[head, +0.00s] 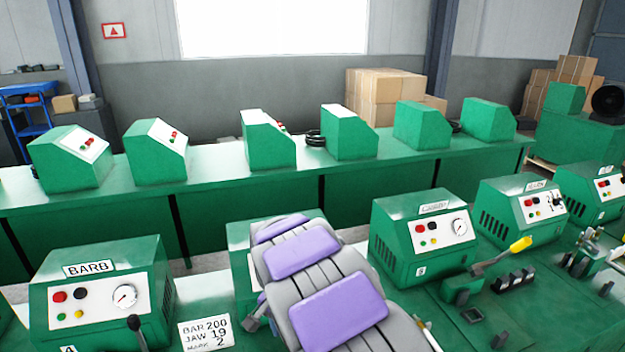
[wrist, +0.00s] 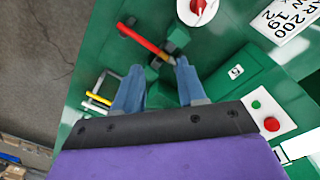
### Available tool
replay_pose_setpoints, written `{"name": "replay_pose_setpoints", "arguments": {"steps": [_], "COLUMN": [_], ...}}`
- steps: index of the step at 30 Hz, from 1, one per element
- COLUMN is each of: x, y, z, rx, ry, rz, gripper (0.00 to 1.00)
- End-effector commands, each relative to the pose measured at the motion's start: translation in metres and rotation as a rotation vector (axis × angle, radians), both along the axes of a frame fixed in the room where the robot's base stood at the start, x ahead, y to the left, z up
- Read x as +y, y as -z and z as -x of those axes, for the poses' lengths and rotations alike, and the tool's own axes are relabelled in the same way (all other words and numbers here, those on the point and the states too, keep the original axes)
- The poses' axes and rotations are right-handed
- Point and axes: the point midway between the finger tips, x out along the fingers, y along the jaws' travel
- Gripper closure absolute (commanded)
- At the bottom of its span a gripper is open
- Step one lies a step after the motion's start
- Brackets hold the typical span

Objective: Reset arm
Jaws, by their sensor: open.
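My gripper (wrist: 158,70) shows in the wrist view with its two blue fingers apart and nothing between them. The fingertips are close to a green block and a red-handled lever (wrist: 145,40) on the green bench; I cannot tell whether they touch. My arm, grey with purple pads, rises through the lower middle of the head view and covers part of a green machine (head: 240,268). The gripper itself is not visible in the head view.
The BARB machine (head: 95,290) stands left of my arm, with a printed card (head: 206,332) beside it. A gauge machine (head: 420,238) and a yellow-handled lever (head: 520,244) are to the right. Several green machines line the back bench (head: 225,180). Cardboard boxes (head: 385,95) stand behind.

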Motion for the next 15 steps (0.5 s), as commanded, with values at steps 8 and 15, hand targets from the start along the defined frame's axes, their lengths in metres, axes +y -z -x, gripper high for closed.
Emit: {"name": "replay_pose_setpoints", "arguments": {"steps": [8, 15], "x": [-0.090, -0.145], "y": [-0.049, -0.073], "z": [0.059, 0.129], "rx": [0.032, 0.070], "ry": [-0.055, -0.133], "rz": [0.015, 0.002], "gripper": [0.60, 0.60]}}
